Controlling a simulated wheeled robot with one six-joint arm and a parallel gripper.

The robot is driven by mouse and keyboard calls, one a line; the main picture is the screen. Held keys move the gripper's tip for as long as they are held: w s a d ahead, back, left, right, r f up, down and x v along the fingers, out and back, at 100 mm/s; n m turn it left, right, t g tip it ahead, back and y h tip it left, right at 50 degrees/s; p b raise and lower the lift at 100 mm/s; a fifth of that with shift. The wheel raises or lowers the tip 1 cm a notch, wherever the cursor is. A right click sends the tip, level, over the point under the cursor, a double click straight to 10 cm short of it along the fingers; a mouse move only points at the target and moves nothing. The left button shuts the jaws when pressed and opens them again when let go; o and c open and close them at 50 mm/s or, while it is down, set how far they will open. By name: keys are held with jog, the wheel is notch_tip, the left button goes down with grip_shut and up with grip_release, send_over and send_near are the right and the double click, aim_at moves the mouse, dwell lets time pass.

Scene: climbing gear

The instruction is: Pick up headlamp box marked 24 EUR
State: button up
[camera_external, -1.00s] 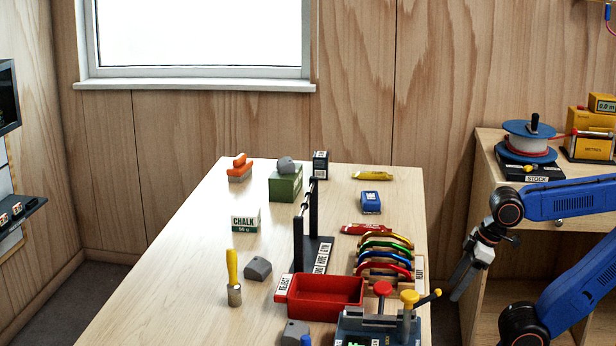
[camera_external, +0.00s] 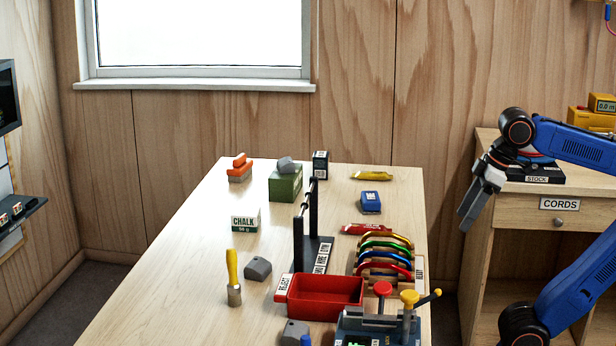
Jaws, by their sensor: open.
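No price of 24 EUR is readable on any box from here, so I cannot tell for sure which one is the headlamp box. A small blue box (camera_external: 371,202) with a pale label lies on the right side of the table, towards the back. A dark upright box (camera_external: 320,164) with white lettering stands at the back edge. My gripper (camera_external: 467,218) is open and empty, pointing down past the table's right edge. It is apart from both boxes, to their right.
The table (camera_external: 190,235) holds a black stand (camera_external: 312,250), a red tray (camera_external: 325,297), coloured carabiners (camera_external: 385,255), a red packet (camera_external: 366,229), a yellow packet (camera_external: 372,175), a green box (camera_external: 285,184) and a chalk box (camera_external: 245,220). A wooden cabinet (camera_external: 545,222) stands at right.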

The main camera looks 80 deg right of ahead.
notch_tip(320, 180, up, 21)
jog(key=w+d+r+n+g+h, duration=0.1)
jog(key=w+d+r+n, duration=0.15)
jog(key=w, duration=0.45)
jog(key=w+d+r+n+h, duration=0.1)
jog(key=w+d+n, duration=0.25)
jog(key=w, duration=0.35)
jog(key=w+d+r+n+g, duration=0.1)
jog(key=w+d+n, duration=0.2)
jog(key=w, duration=0.4)
jog(key=n+g+h, duration=0.3)
jog(key=n, duration=0.7)
send_over(322, 163)
jog(key=a, duration=0.4)
notch_tip(322, 163, down, 5)
jog(key=shift+y, duration=0.3)
jog(key=x, duration=0.7)
jog(key=a+x, duration=0.1)
jog(key=x, duration=0.7)
jog(key=w+x, duration=0.1)
jog(key=x, duration=0.6)
jog(key=shift+a+f, duration=0.15)
jog(key=shift+f, duration=0.35)
jog(key=c, duration=1.2)
